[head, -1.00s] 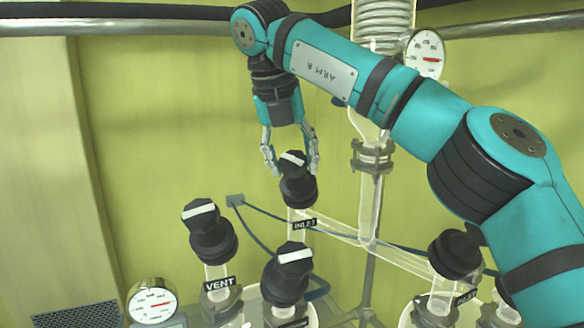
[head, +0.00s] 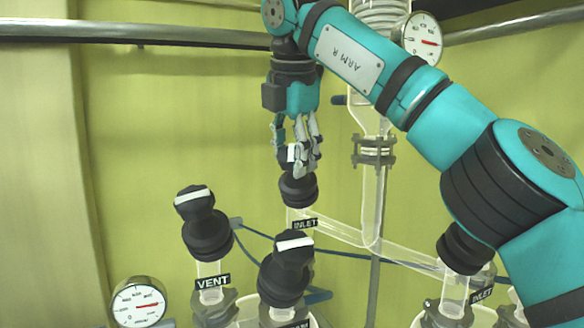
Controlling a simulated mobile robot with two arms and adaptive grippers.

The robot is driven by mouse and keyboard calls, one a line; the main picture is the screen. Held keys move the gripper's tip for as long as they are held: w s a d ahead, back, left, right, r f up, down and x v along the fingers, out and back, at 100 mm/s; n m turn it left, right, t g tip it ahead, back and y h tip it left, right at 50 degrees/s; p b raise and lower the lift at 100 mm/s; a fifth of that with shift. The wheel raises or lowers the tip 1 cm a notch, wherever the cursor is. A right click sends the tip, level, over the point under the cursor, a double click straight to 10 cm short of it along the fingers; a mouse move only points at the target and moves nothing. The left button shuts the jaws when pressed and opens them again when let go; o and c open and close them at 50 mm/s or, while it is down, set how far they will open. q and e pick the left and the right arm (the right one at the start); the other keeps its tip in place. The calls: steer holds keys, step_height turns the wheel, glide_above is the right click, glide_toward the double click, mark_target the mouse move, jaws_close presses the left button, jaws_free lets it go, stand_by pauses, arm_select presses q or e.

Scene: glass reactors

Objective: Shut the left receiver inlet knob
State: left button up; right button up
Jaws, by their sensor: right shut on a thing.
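The left receiver inlet knob (head: 298,190) is black and stands on a glass tube above a black "INLET" label (head: 305,223), near the middle of the head view. My right gripper (head: 299,168) comes down from above, its fingers shut around the knob's top. The fingers hide most of the knob's white bar, so I cannot tell its angle well. My left gripper is not in view.
A black vent knob (head: 207,226) stands to the left and another black knob (head: 286,270) in front; both have white bars. Another inlet knob (head: 464,250) is at the right, beside my arm. A gauge (head: 138,302) sits lower left.

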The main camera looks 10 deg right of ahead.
steer(key=m+b, duration=0.3)
steer(key=shift+f+m+t, duration=0.15)
steer(key=shift+m+t, duration=0.15)
steer(key=shift+t, duration=0.1)
steer(key=m+b, duration=0.2)
steer(key=m, duration=0.1)
steer(key=shift+s+t+b, duration=0.1)
steer(key=shift+t+b, duration=0.3)
steer(key=m+b, duration=0.2)
steer(key=m, duration=0.1)
steer(key=shift+m+t, duration=0.3)
steer(key=shift+m+b, duration=0.7)
steer(key=shift+m, duration=0.3)
steer(key=shift+r+t, duration=0.2)
steer(key=shift+t, duration=0.1)
steer(key=o, duration=1.2)
